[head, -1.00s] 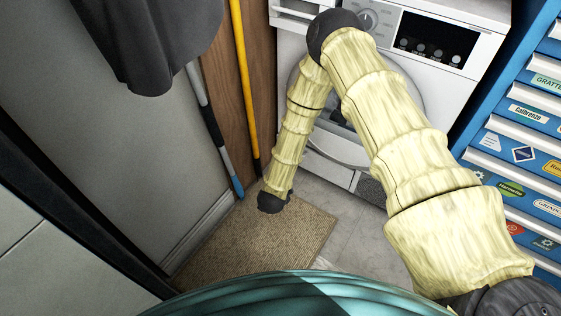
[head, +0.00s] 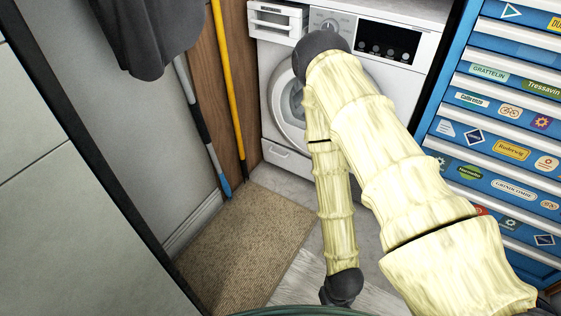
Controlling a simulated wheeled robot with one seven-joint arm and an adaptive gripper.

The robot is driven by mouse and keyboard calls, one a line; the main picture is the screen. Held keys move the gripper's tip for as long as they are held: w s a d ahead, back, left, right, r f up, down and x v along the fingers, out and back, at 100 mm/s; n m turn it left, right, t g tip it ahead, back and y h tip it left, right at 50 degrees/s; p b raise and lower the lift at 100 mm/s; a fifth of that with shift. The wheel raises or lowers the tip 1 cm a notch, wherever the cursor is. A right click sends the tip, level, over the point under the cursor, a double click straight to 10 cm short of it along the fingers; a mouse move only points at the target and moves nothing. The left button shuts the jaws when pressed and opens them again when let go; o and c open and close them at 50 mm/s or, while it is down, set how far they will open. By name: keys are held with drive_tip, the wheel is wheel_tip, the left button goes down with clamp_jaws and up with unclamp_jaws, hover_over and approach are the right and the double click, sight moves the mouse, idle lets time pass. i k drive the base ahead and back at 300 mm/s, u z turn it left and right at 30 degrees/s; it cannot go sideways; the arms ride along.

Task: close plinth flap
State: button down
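The white washing machine (head: 390,88) stands at the back, with its round door (head: 286,105) partly behind my arm. Its low plinth front (head: 286,161) shows to the left of my arm. The rest of the plinth is hidden, and I cannot tell how far its flap stands open. My arm bends down toward the floor, and its dark end (head: 341,287) is low in the picture, in front of and apart from the machine. The fingers cannot be made out there, and I see nothing held.
A blue tool chest (head: 437,143) with stickered drawers stands at the right. A brown mat (head: 238,245) lies on the floor at the left. A yellow pole (head: 228,80) and a blue-ended pole (head: 205,135) lean by the left wall, under a dark hanging cloth (head: 150,40).

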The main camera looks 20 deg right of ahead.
sight(295, 163)
drive_tip(key=z, duration=0.75)
drive_tip(key=i, duration=0.65)
drive_tip(key=u, duration=0.9)
